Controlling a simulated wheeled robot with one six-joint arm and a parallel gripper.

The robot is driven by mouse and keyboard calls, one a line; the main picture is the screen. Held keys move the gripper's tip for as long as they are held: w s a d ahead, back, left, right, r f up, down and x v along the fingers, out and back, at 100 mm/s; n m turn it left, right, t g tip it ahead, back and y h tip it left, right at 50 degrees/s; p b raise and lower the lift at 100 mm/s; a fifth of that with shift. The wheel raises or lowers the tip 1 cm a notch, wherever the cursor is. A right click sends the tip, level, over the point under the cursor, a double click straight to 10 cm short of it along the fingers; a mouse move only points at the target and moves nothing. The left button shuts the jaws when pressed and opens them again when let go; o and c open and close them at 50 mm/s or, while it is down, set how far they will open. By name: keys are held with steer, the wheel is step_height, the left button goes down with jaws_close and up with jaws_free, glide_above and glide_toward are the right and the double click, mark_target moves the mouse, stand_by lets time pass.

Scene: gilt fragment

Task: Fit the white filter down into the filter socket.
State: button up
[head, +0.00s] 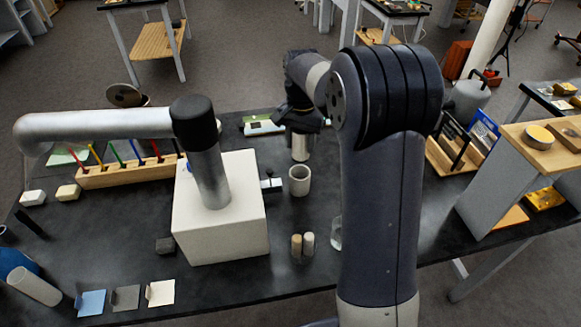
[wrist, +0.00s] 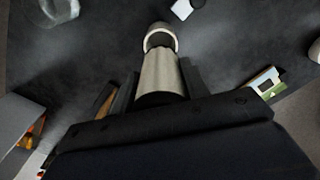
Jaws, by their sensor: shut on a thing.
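The white filter (head: 300,147) is a pale cylinder hanging upright below my gripper (head: 301,126). In the wrist view the filter (wrist: 162,72) lies between the two dark fingers of my gripper (wrist: 160,88), which are shut on it. The filter socket looks like a short white open cup (head: 299,187) standing on the dark table, just below the filter in the head view. In the wrist view the socket's rim (wrist: 160,30) shows past the filter's far end, with its dark opening partly hidden by the filter. The filter appears above the socket; the exact gap is unclear.
A large white block (head: 222,235) with a grey pipe (head: 100,127) stands left of the socket. Two small cylinders (head: 302,243) and a clear glass (head: 335,233) stand nearer. A wooden rack (head: 130,173) with coloured sticks is at the left. A green-and-white item (head: 262,127) lies behind.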

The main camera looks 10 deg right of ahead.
mark_target(300, 161)
step_height(300, 161, down, 6)
steer(key=shift+p, duration=0.4)
steer(key=shift+f+b, duration=0.45)
steer(key=shift+f, duration=0.25)
steer(key=o, duration=1)
steer(key=shift+r, duration=0.1)
